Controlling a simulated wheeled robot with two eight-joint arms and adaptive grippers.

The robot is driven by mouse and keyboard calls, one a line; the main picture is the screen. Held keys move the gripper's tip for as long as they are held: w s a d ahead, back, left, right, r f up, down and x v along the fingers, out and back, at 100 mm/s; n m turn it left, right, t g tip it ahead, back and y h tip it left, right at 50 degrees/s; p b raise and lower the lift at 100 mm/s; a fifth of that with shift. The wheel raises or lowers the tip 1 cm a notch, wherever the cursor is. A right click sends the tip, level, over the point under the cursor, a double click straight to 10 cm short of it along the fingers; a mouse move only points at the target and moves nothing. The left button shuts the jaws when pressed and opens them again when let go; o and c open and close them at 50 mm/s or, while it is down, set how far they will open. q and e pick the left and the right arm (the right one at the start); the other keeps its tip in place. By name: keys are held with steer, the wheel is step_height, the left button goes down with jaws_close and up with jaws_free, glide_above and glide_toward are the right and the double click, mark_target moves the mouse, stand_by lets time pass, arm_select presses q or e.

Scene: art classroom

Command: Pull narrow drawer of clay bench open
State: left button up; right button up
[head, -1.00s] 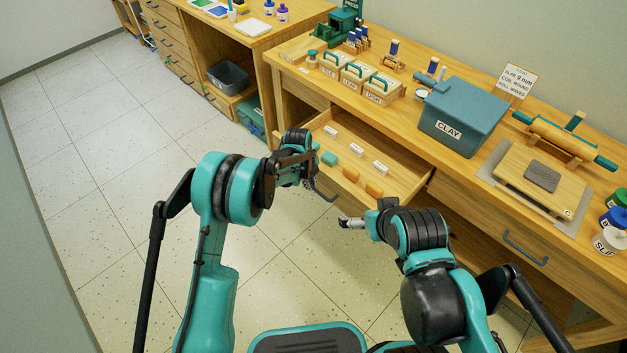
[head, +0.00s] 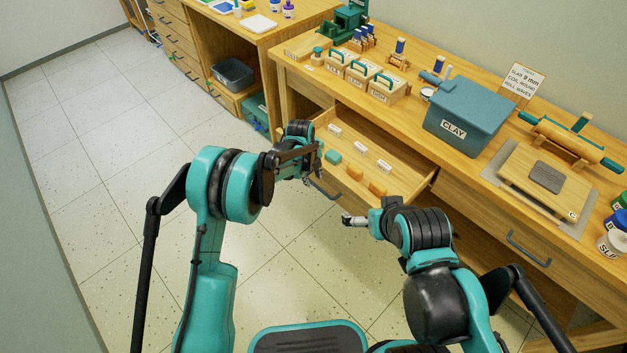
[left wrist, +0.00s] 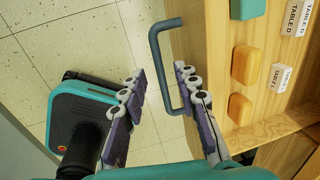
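The narrow drawer (head: 400,192) of the clay bench is pulled out, showing its inside with labels and several orange and teal blocks. Its dark bar handle (head: 323,189) is on the front. My left gripper (head: 311,172) is at the drawer front beside the handle. In the left wrist view the gripper (left wrist: 160,82) has its two fingers spread apart, with the handle (left wrist: 155,55) between and beyond the fingertips, nearer the right finger; I see no clamp on it. My right gripper (head: 350,220) hangs in front of the bench, apart from the drawer; its finger opening is unclear.
The bench top (head: 420,75) carries a teal clay box (head: 466,115), handled wooden boxes (head: 383,88) and a rolling pin (head: 572,138). A wider shut drawer with its handle (head: 528,249) is to the right. Tiled floor (head: 100,200) is clear at left.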

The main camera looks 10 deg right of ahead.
arm_select(q)
step_height(320, 180, up, 10)
steer(key=s+a, duration=0.1)
steer(key=shift+a+f, duration=0.25)
steer(key=s+a+r+n+t, duration=0.3)
steer(key=s+a+r+n, duration=0.8)
steer(key=a+r+n, duration=0.25)
steer(key=s+a+n+t+y, duration=0.1)
steer(key=s+a+n, duration=0.4)
steer(key=s+n, duration=0.2)
steer(key=s+a+n+t, duration=0.1)
steer(key=s+a+n, duration=0.3)
steer(key=s+n, duration=0.4)
steer(key=shift+s+a+f+t+y, duration=0.15)
steer(key=shift+s+a+t+y, duration=0.25)
steer(key=shift+s, duration=0.45)
